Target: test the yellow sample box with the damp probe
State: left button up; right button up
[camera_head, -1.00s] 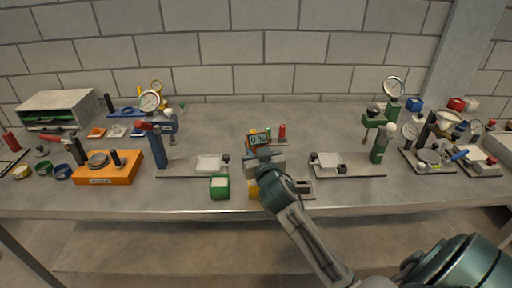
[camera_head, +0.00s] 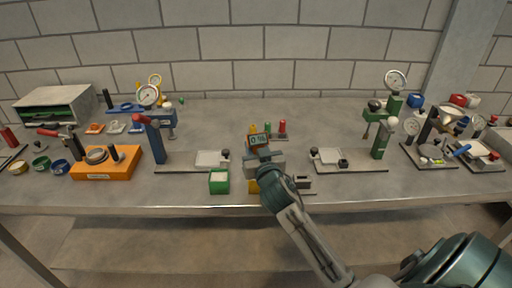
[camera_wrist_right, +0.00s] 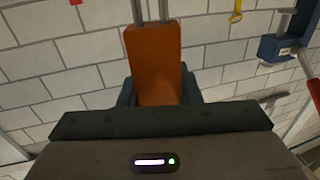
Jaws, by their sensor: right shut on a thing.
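My right gripper (camera_head: 264,162) is shut on the damp probe (camera_head: 258,141). The probe's small display reads what looks like 0 %. In the right wrist view, the probe's orange body (camera_wrist_right: 157,65) sits between the jaws and its two metal prongs extend away past the top edge. The yellow sample box (camera_head: 253,186) is near the bench's front edge, mostly hidden behind my right gripper and wrist. I cannot tell whether the prongs touch anything. My left gripper is not in view.
A green sample box (camera_head: 219,181) stands just left of the yellow one. Stands with pale plates flank it, with a blue post (camera_head: 157,143) left and a green post (camera_head: 380,147) right. An orange block (camera_head: 106,163) is farther left.

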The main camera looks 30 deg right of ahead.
aim_at(258, 141)
jog(key=shift+f+b, duration=1.1)
jog(key=shift+f, duration=0.35)
jog(key=shift+r, duration=0.1)
dwell(1.9)
notch_tip(258, 141, up, 7)
jog(key=p, duration=0.6)
